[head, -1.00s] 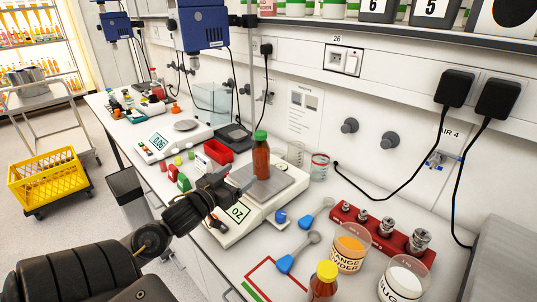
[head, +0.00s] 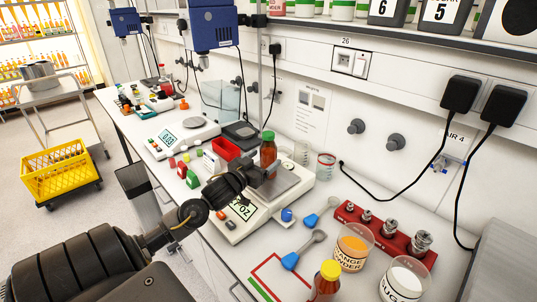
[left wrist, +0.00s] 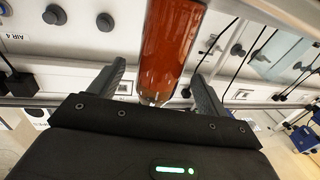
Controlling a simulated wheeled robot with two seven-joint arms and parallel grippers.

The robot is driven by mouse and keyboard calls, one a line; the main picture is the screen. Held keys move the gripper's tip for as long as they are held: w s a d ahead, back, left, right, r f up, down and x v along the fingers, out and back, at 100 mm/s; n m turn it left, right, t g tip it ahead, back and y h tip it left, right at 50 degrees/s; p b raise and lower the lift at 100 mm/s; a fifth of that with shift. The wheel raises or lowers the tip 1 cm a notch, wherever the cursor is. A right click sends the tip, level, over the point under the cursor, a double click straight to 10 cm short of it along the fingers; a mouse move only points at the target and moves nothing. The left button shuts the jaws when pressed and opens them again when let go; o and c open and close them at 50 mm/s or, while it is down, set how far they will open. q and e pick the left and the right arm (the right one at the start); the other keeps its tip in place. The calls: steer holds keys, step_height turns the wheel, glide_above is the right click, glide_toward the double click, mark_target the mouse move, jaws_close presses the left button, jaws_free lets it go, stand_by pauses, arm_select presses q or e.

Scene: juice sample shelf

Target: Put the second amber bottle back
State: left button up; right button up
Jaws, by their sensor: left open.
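An amber bottle with a green cap (head: 268,150) stands upright at the pan of the scale marked OZ (head: 292,188); my gripper hides its lower part. In the left wrist view the amber bottle (left wrist: 170,50) is between the two spread fingers, with gaps visible on both sides. My left gripper (head: 262,172) is open around the bottle; it also shows in the left wrist view (left wrist: 160,88). A second amber bottle, with a yellow cap (head: 326,280), stands at the front edge of the view, its bottom cut off. My right gripper is not in view.
Blue spoons (head: 303,250), an orange powder cup (head: 352,246), a white powder cup (head: 403,278) and a red weight block (head: 385,233) lie right of the scale. A red outline (head: 280,275) marks the front bench. Glass beakers (head: 325,165) stand behind the scale.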

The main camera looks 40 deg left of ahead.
arm_select(q)
steer(key=shift+w, duration=0.4)
steer(key=c, duration=1.2)
steer(key=shift+c, duration=0.7)
steer(key=shift+r, duration=0.2)
